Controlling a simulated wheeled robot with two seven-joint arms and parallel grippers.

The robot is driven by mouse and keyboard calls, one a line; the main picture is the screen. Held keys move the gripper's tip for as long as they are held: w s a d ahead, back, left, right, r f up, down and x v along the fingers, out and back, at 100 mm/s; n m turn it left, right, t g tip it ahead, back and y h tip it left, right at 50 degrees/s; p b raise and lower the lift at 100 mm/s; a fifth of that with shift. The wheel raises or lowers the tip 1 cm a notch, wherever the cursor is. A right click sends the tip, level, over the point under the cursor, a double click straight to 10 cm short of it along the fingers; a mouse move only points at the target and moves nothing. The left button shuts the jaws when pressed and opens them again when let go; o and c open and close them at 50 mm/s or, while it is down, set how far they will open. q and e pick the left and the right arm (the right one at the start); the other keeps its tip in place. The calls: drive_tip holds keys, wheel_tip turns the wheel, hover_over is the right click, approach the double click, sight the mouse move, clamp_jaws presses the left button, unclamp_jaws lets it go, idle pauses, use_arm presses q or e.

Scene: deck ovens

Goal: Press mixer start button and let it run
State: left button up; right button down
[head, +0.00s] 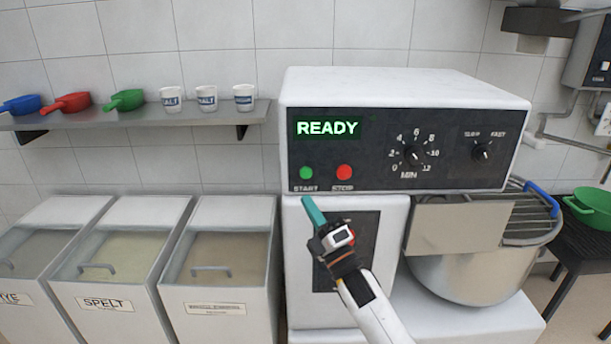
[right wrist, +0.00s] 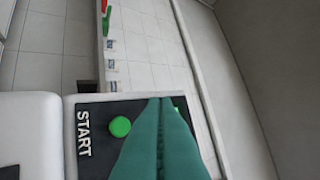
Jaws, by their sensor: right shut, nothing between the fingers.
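The mixer (head: 400,90) is a white machine with a dark control panel. Its display (head: 327,128) reads READY in green. The green START button (head: 306,173) is at the panel's lower left, with the red STOP button (head: 344,172) to its right. My right gripper (head: 306,200) has teal fingers, shut and empty, with the tips just below the START label. In the right wrist view the closed fingers (right wrist: 160,105) point past the green START button (right wrist: 120,127), which lies beside them. Contact with the panel cannot be told. My left gripper is not in view.
A steel bowl (head: 470,277) with a wire guard (head: 530,215) is at the mixer's right. Flour bins (head: 100,305) stand at the left under a shelf (head: 150,120) with scoops and cups. A green bowl (head: 592,205) is at the far right.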

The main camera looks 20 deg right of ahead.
drive_tip(key=shift+w, duration=0.1)
drive_tip(key=b, duration=0.4)
approach(303, 171)
wheel_tip(303, 171, up, 3)
drive_tip(key=w+a, duration=0.2)
drive_tip(key=a, duration=0.1)
drive_tip(key=shift+w+d+r+b, duration=0.2)
drive_tip(key=shift+w+b, duration=0.1)
drive_tip(key=shift+w, duration=0.1)
drive_tip(key=shift+w+d+r+b, duration=0.1)
drive_tip(key=shift+w+d+b, duration=0.15)
drive_tip(key=shift+w, duration=0.2)
drive_tip(key=shift+f, duration=0.1)
idle(0.8)
drive_tip(key=shift+w+b, duration=0.4)
drive_tip(key=shift+w+d+b, duration=0.2)
drive_tip(key=shift+w+b, duration=0.2)
idle(0.5)
drive_tip(key=shift+s, duration=0.15)
idle(0.3)
drive_tip(key=shift+s+a+p, duration=0.25)
drive_tip(key=shift+s+p, duration=0.25)
drive_tip(key=shift+s, duration=0.2)
